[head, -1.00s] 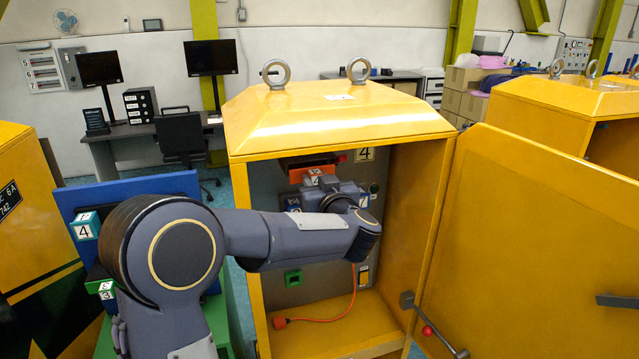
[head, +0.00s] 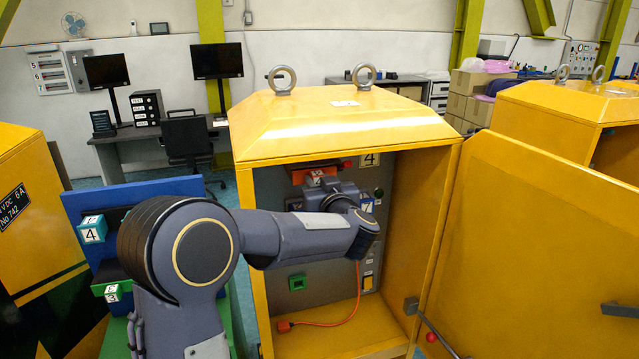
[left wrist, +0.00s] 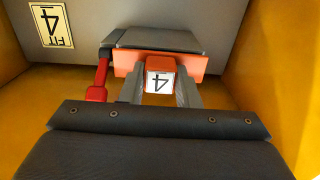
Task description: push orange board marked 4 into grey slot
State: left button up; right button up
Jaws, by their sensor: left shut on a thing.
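The orange board (left wrist: 195,65) carries an orange block with a white face marked 4 (left wrist: 159,82). My left gripper (left wrist: 160,90) is shut on this block, a finger on each side. The board's far edge meets the grey slot (left wrist: 155,40) on the cabinet's back panel; how deep it sits I cannot tell. In the head view the orange board (head: 315,181) shows above my left wrist, near the top of the cabinet interior, and my left arm hides part of it. A red lever (left wrist: 98,88) stands beside the slot in the left wrist view. My right gripper is not seen.
The yellow cabinet (head: 340,125) stands open, its door (head: 540,250) swung right. Its side walls leave little room around my arm. A label marked 4 (head: 370,160) is beside the slot. A green socket (head: 297,282) and an orange cable (head: 345,318) lie lower inside.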

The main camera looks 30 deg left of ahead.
pick_arm(q)
jog(key=shift+w+a, duration=0.35)
jog(key=shift+a, duration=0.1)
dwell(0.5)
jog(key=shift+r+p, duration=0.1)
jog(key=shift+p, duration=0.4)
jog(key=o, duration=1.1)
jog(key=shift+w+a, duration=0.1)
